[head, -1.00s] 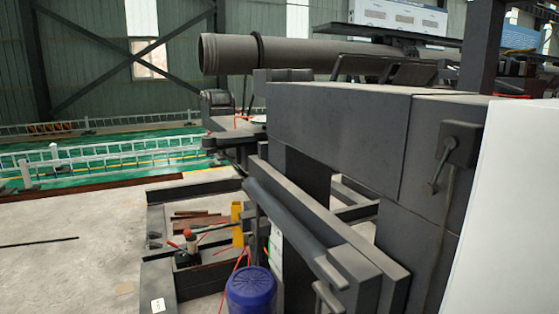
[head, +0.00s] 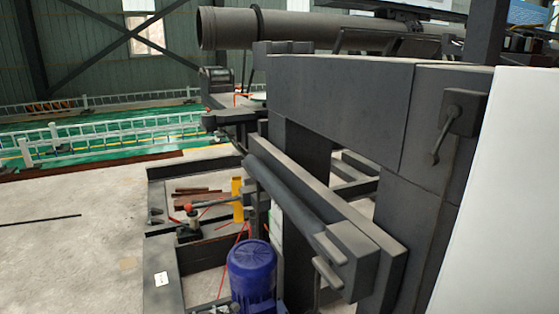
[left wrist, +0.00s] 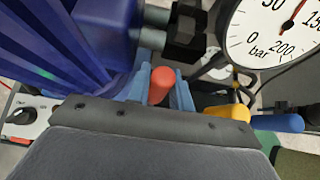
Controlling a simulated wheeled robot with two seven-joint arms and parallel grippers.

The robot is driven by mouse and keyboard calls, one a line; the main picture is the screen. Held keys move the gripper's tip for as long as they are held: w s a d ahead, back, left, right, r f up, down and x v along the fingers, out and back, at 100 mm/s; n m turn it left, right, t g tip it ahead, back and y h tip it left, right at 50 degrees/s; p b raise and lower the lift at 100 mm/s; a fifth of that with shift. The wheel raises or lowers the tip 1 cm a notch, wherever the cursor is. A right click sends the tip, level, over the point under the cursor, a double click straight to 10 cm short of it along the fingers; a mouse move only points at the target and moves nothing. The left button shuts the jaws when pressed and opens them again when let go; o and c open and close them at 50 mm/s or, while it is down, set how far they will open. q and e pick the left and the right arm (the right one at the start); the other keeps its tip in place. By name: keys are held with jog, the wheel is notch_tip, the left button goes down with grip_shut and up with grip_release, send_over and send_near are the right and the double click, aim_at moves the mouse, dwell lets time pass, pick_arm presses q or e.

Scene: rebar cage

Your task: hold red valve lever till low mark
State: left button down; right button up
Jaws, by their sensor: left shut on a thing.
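The red valve lever (left wrist: 161,80) shows in the left wrist view as a rounded red end. My left gripper (left wrist: 161,94) has its blue fingers on both sides of it and is shut on it. The rest of the lever is hidden. A round white pressure gauge (left wrist: 250,45) marked in bar stands at the upper right of that view, partly cut off. Its red needle points up and to the right, near the upper edge; I cannot read an exact value or see a low mark. My right gripper is in neither view.
A blue ribbed motor (left wrist: 60,40) is close at the left, and also shows in the head view (head: 251,270). A switch box (left wrist: 25,120) lies beside it. Large dark steel beams (head: 340,95) fill the head view's right. Open concrete floor (head: 75,245) is at left.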

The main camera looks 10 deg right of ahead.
pick_arm(q)
jog(key=shift+a+r+h+b, duration=0.25)
jog(key=shift+a+h+b, duration=0.05)
jog(key=shift+a+h, duration=0.2)
jog(key=c, duration=1.5)
grip_release()
jog(key=shift+w+r, duration=0.1)
jog(key=shift+r, duration=0.3)
jog(key=shift+o, duration=0.9)
jog(key=shift+f, duration=0.1)
jog(key=shift+s+f, duration=0.15)
jog(key=shift+s, duration=0.05)
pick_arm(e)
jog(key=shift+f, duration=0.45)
pick_arm(q)
jog(key=p+v, duration=0.6)
jog(key=v, duration=0.2)
jog(key=shift+s+a+p, duration=0.3)
jog(key=shift+a+p, duration=0.1)
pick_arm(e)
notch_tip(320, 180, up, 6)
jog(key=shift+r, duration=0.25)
